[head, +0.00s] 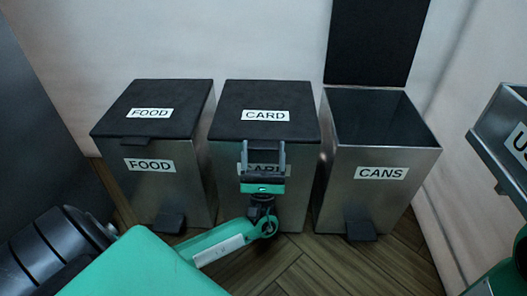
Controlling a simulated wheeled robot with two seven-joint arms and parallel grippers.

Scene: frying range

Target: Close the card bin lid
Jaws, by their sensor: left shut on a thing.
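The card bin (225,190) is a metal pedal bin in the middle of a row of three. Its black lid (264,97), labelled CARD, lies flat across the top, closed down on the bin. My left gripper (249,148) is at the lid's front edge, in front of the bin's partly covered front label. It is shut on the lid's front edge, where the fingers hide the exact grip. My right gripper is not in view.
The food bin (146,187) stands to the left with its lid down. The cans bin (372,160) stands to the right with its lid (373,40) upright. A metal container (499,132) is at the far right. Wooden floor (325,272) shows in front.

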